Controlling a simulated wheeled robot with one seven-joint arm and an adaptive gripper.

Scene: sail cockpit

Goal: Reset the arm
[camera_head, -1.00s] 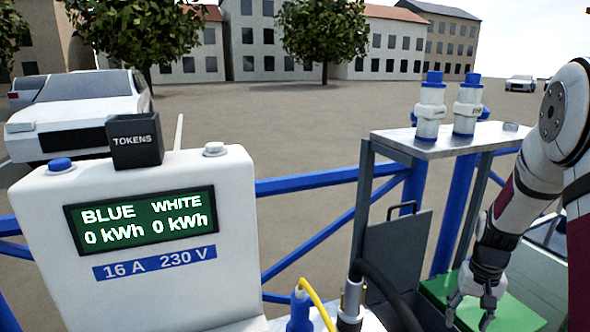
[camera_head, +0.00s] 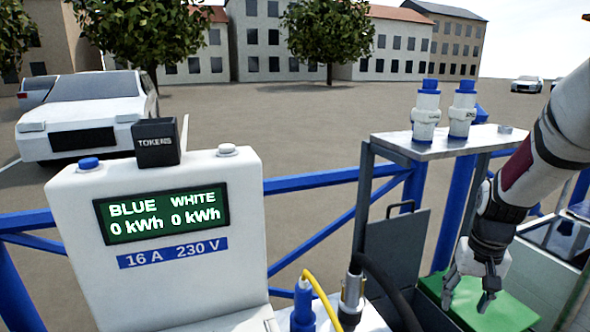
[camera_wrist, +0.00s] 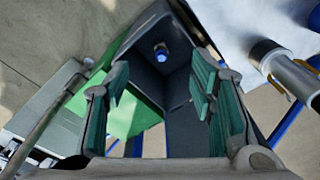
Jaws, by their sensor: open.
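My gripper (camera_head: 467,296) hangs at the lower right in the head view, fingers pointing down. It is open, with nothing between its fingers. It is over or in front of a green surface (camera_head: 512,312); the exact height above it I cannot tell. In the wrist view my gripper (camera_wrist: 163,100) shows two spread fingers with green pads. Between them is a dark open box-like compartment (camera_wrist: 150,75) with a small blue-tipped fitting (camera_wrist: 161,52) in it.
A white power post (camera_head: 170,285) with a green display and a TOKENS box (camera_head: 156,146) stands left. Two white-and-blue connectors (camera_head: 426,112) stand on a grey shelf (camera_head: 440,147). A blue plug with yellow cable (camera_head: 303,300) and a metal connector (camera_head: 352,290) are at the bottom centre. Blue railings (camera_head: 310,183) run behind.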

